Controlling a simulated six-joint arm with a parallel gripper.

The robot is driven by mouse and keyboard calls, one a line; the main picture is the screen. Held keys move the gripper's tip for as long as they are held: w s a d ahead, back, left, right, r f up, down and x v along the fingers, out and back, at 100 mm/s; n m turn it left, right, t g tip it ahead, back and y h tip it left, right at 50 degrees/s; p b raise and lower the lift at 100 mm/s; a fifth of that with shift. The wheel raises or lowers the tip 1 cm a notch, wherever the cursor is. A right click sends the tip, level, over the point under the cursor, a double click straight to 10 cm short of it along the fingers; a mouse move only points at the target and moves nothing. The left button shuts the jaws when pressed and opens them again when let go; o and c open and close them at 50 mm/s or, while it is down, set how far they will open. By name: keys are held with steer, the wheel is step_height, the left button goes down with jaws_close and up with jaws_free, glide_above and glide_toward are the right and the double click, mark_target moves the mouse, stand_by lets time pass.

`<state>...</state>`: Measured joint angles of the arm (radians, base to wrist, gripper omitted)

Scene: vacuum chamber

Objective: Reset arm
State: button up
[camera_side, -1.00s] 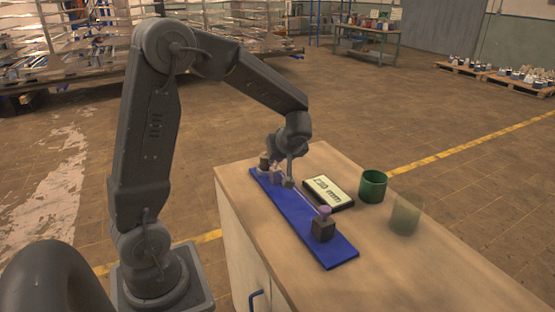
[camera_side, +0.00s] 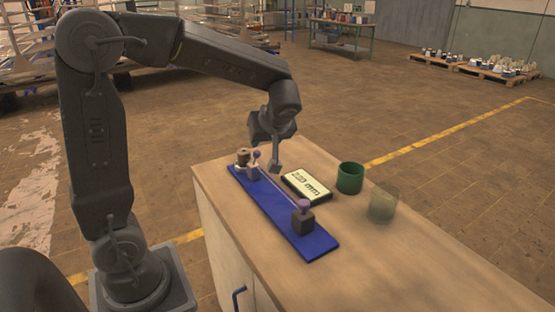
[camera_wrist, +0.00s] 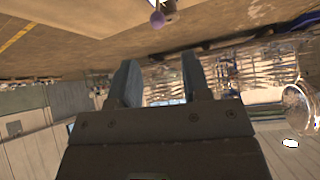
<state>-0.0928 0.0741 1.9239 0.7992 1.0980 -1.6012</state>
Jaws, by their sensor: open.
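My gripper (camera_side: 275,165) hangs above the bench, just behind the blue board (camera_side: 319,245), apart from the pieces on it. In the wrist view my gripper (camera_wrist: 160,78) has its two fingers spread with nothing between them. At the board's far end stand a brown knob (camera_side: 242,153) and a small purple ball (camera_side: 257,154) on pale mounts. A dark block (camera_side: 303,223) with a purple top sits towards the near end.
A black-framed display (camera_side: 308,186) reading about 220 mm lies beside the board. A green cup (camera_side: 350,178) and a see-through greenish cup (camera_side: 383,202) stand to its right. The bench top (camera_side: 420,270) is clear at the front right.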

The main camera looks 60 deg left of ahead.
steer(key=s+d+r+m+t+h, duration=0.2)
steer(key=s+d+m+t+h, duration=0.2)
steer(key=s+d+m+h, duration=0.4)
steer(key=s+d+m, duration=0.7)
steer(key=d, duration=0.1)
steer(key=shift+s+r, duration=0.15)
steer(key=shift+s, duration=0.15)
